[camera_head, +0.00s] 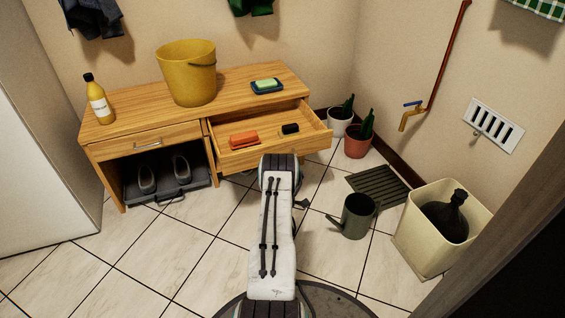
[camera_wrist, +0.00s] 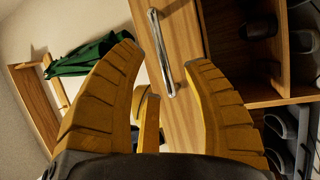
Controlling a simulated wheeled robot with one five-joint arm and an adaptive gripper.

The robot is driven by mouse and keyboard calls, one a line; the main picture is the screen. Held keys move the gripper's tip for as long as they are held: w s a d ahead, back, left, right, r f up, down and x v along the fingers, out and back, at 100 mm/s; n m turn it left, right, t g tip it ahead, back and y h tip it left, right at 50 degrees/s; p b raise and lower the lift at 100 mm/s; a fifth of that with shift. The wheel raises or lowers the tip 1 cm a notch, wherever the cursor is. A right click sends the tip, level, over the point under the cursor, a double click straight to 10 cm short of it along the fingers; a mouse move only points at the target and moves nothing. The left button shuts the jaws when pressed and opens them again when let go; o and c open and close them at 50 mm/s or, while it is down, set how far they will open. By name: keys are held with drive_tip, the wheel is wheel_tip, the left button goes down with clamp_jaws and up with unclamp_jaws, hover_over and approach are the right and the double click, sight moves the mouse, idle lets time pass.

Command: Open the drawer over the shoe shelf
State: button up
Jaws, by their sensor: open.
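The wooden bench has a shut drawer (camera_head: 147,140) with a bar handle at left. It is directly above the shoe shelf (camera_head: 190,186), where a pair of grey shoes (camera_head: 147,178) sits on a dark tray. The bench's right drawer (camera_head: 290,147) is pulled out. In the wrist view my gripper (camera_wrist: 163,56) is open and empty, its yellow fingers spread either side of a metal bar handle (camera_wrist: 161,52) on a wooden drawer front; contact is not clear. Dark shoes (camera_wrist: 281,124) show beside that front. In the head view my arm hides my gripper.
The right drawer holds an orange brush (camera_head: 243,139) and a dark item. A yellow bucket (camera_head: 187,74), a bottle (camera_head: 98,100) and a sponge dish (camera_head: 267,86) stand on the bench. A watering can (camera_head: 356,215) and a cream bin (camera_head: 430,255) stand at right. Floor at front left is clear.

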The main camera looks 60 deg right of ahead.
drive_tip(key=shift+v, duration=1.3)
